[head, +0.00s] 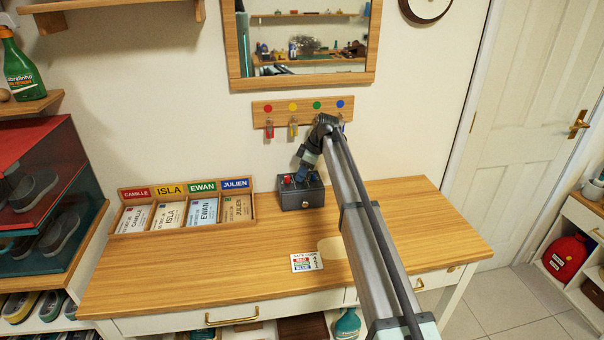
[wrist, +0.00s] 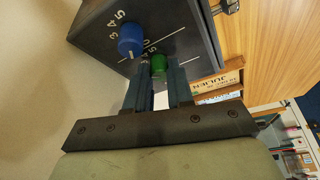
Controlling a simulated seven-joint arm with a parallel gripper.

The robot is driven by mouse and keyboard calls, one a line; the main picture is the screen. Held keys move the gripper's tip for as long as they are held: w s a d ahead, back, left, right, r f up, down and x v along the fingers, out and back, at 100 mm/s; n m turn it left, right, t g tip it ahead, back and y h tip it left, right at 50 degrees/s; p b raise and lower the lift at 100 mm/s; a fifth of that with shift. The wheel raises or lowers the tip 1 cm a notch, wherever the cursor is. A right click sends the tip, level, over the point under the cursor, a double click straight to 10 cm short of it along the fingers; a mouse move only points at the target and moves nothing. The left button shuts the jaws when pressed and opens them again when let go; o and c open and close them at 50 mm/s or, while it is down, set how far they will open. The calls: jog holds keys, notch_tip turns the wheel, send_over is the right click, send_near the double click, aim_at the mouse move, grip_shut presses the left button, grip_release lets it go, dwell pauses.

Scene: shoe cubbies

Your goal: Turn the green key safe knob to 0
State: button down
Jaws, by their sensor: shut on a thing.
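The key safe (head: 302,196) is a dark grey box on the desk against the wall. Its dial face also shows in the wrist view (wrist: 95,20). The green knob (wrist: 158,66) sits between the two fingers of my gripper (wrist: 157,76), which is shut on it. The fingers hide much of the green dial, so I cannot read its setting. The blue knob (wrist: 131,40) is beside it, with a white mark and numerals around it. The red knob (head: 287,179) shows in the head view, left of my gripper (head: 297,178).
A code card (head: 306,262) lies on the desk (head: 200,290). A name-labelled card tray (head: 250,213) stands left of the safe. Colour-dotted key hooks (head: 302,108) hang above the safe. The desk right of my arm is clear.

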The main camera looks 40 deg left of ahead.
dwell(0.4)
jog(key=c, duration=1)
grip_release()
